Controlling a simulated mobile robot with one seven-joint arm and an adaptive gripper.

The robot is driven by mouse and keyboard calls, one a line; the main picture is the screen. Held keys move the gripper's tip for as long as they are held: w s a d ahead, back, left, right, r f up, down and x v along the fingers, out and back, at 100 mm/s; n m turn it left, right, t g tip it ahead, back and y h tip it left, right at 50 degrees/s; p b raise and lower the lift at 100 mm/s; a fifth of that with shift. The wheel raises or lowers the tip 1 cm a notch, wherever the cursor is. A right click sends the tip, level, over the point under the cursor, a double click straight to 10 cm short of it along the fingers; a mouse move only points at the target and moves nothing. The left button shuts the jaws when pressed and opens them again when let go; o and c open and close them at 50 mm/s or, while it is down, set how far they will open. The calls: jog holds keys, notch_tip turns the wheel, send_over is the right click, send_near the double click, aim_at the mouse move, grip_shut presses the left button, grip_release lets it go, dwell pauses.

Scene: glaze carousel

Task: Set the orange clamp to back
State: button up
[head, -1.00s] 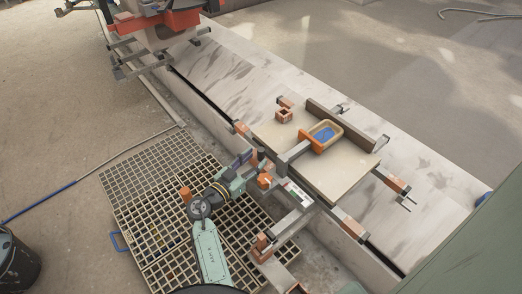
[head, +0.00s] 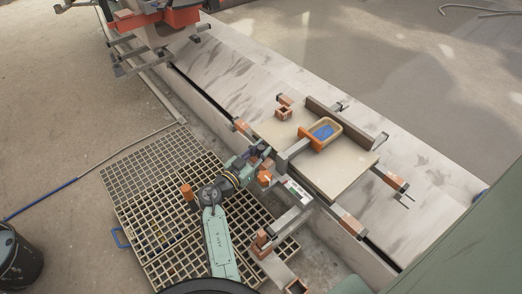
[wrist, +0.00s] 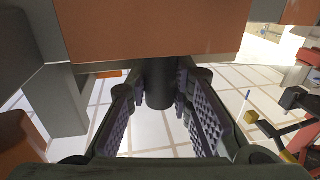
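Several orange clamp blocks sit on the grey bars around the pale board (head: 340,180); I cannot tell which is the task's clamp. One orange block (head: 310,138) grips the tub's near side, and another orange block (head: 265,178) sits just below my gripper (head: 262,152) at the board's left edge. In the wrist view a large orange block (wrist: 155,30) fills the top, with a dark round post (wrist: 160,85) below it. My gripper (wrist: 162,120) is open, its purple-padded fingers on either side of the post, with gaps visible.
Grey bars with orange ends (head: 290,220) stick out toward me. A floor grating (head: 160,200) lies under my arm. A black bucket (head: 18,262) stands at the lower left.

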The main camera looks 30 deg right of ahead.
grip_shut()
dwell(0.3)
jog(key=shift+a+f+b, duration=0.15)
jog(key=shift+a+b, duration=0.15)
jog(key=w+b+v, duration=0.2)
jog(key=b+v, duration=0.4)
jog(key=v, duration=0.5)
jog(key=shift+a, duration=0.3)
jog(key=shift+o, duration=1.5)
grip_release()
jog(key=shift+a, duration=0.15)
jog(key=shift+o, duration=1.4)
